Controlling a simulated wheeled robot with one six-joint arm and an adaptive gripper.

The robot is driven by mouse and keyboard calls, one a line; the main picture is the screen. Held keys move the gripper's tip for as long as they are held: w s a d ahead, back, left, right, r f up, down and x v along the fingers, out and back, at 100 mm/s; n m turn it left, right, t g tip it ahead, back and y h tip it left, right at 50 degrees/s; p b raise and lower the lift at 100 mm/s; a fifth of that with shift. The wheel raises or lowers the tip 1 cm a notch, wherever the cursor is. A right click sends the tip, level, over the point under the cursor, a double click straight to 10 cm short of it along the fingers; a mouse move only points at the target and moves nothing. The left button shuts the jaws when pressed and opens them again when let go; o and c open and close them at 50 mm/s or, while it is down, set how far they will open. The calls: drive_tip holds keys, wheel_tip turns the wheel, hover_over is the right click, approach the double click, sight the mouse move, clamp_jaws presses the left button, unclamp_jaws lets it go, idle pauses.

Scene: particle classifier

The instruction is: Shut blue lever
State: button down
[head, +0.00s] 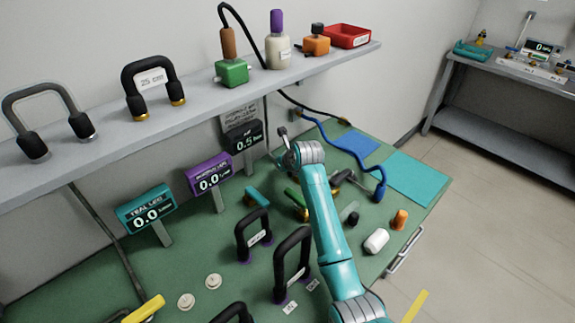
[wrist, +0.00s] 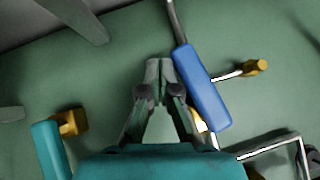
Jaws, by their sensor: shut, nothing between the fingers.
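The blue lever (wrist: 203,90) shows in the wrist view as a long blue handle on a thin metal rod, just right of my fingers. It lies slanted, its upper end leaning left. My gripper (wrist: 158,66) is shut and empty, its fingertips together beside the upper part of the blue handle. I cannot tell whether they touch it. A brass fitting sits partly hidden near the handle's lower end. In the head view my arm covers the place of the blue lever, and my gripper is mostly hidden behind my own wrist.
A teal lever (wrist: 47,150) with a brass fitting (wrist: 72,123) stands to the left; a brass piece (wrist: 256,67) is at right. Displays stand at the back, including purple (head: 209,176) and teal (head: 146,210). Black handles (head: 292,262) and a blue hose (head: 380,178) flank my arm.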

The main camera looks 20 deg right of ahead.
idle(0.4)
drive_tip(key=a+v, duration=0.1)
drive_tip(key=v, duration=1)
drive_tip(key=shift+s+d+r, duration=0.3)
drive_tip(key=shift+d+r, duration=0.05)
drive_tip(key=shift+d, duration=0.15)
